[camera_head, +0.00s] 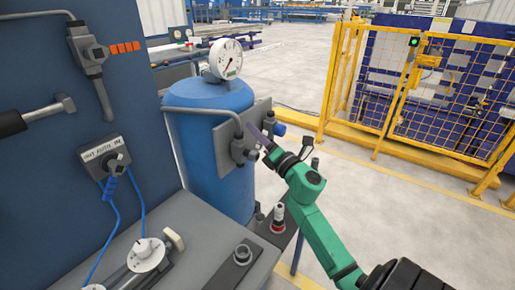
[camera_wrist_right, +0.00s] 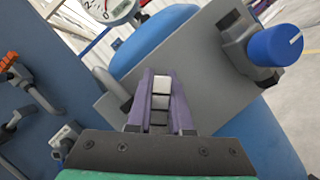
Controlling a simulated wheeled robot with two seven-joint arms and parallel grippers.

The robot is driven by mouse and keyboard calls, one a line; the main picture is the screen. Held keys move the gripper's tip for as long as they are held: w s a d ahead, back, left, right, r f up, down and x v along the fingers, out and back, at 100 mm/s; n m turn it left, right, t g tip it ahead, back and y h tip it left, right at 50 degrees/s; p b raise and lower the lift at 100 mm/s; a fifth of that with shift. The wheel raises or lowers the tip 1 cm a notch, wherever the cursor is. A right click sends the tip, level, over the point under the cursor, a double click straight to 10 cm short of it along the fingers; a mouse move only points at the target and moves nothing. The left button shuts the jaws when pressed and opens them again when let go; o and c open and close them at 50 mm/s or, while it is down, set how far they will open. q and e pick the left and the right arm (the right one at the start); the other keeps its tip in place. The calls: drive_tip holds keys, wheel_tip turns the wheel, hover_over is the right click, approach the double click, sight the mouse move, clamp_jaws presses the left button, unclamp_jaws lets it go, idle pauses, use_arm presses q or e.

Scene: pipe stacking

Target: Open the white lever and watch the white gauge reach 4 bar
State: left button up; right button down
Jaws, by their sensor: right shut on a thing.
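The white gauge (camera_head: 226,59) stands on top of the blue tank (camera_head: 213,110). Its needle is too small to read with certainty. The gauge's lower part also shows at the top of the right wrist view (camera_wrist_right: 112,8). My right gripper (camera_head: 262,135) reaches the grey plate on the tank's front. In the right wrist view, its purple fingers (camera_wrist_right: 161,92) are shut around a small white piece, the white lever (camera_wrist_right: 162,84). The fingers hide most of the lever, so its angle is unclear. My left gripper is out of view.
A blue knob (camera_wrist_right: 276,45) sits on the grey plate (camera_wrist_right: 185,45) beside my right gripper. A grey pipe (camera_head: 200,111) runs around the tank. A yellow fence (camera_head: 440,90) stands behind open floor.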

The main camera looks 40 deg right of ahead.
drive_tip(key=a+n+y+b, duration=0.1)
drive_tip(key=n+y+b, duration=0.1)
drive_tip(key=n+b, duration=0.2)
drive_tip(key=a+n+y+b, duration=0.2)
drive_tip(key=n+b, duration=0.2)
drive_tip(key=s+a+r+n+y+b, duration=0.1)
drive_tip(key=n+y+b, duration=0.1)
drive_tip(key=n+b, duration=0.2)
drive_tip(key=shift+a, duration=0.2)
drive_tip(key=shift+s+a+r+n+y+b, duration=0.1)
drive_tip(key=shift+a+r+n+y+b, duration=0.15)
drive_tip(key=shift+n+b, duration=0.4)
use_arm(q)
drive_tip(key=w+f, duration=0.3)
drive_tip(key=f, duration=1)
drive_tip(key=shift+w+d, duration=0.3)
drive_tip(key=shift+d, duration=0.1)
use_arm(e)
drive_tip(key=c, duration=0.8)
unclamp_jaws()
drive_tip(key=shift+s+d+r, duration=0.1)
drive_tip(key=shift+r, duration=0.05)
